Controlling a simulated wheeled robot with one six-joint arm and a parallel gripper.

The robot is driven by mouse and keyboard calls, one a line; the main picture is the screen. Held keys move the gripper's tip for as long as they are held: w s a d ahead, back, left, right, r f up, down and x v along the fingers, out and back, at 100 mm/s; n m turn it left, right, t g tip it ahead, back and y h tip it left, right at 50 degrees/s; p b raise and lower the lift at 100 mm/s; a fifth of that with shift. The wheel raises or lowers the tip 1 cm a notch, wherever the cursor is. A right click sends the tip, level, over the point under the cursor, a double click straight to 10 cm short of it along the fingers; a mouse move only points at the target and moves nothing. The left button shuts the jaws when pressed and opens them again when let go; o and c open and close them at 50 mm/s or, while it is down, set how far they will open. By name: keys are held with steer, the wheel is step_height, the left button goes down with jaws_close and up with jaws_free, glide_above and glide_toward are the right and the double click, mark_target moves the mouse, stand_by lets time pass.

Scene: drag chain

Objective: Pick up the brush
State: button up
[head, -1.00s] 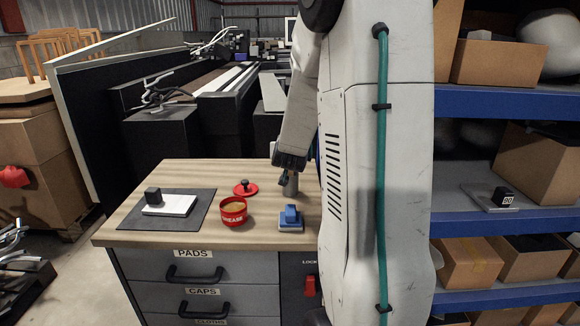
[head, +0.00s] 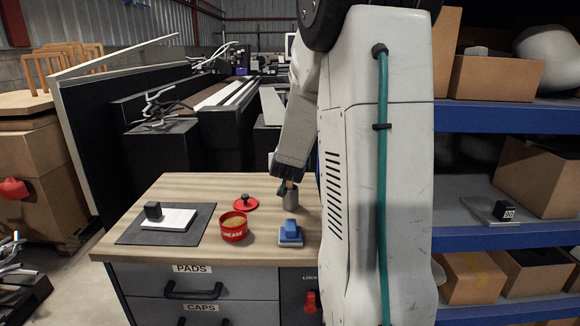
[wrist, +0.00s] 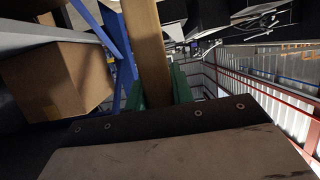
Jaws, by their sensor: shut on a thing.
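The brush shows as a light wooden handle (wrist: 148,50) in the wrist view, standing between the green fingers of my gripper (wrist: 158,88). My gripper is shut on it. In the head view my gripper (head: 287,188) points down at the grey cup (head: 301,200) at the back right of the bench top, and a small tan bit of the handle shows at the fingers. The brush's bristles are hidden. I cannot tell whether its lower end is inside the cup.
A red grease tin (head: 233,228), its red lid (head: 246,203) and a blue-handled block (head: 290,233) stand on the wooden bench (head: 180,188). A dark mat (head: 134,234) bears a white pad (head: 172,220). Shelves with boxes (head: 498,68) are at the right.

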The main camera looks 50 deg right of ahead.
step_height(320, 180, up, 11)
steer(key=w+a, duration=1.2)
steer(key=w, duration=0.3)
steer(key=shift+a+f, duration=0.3)
steer(key=shift+a, duration=0.1)
stand_by(1.4)
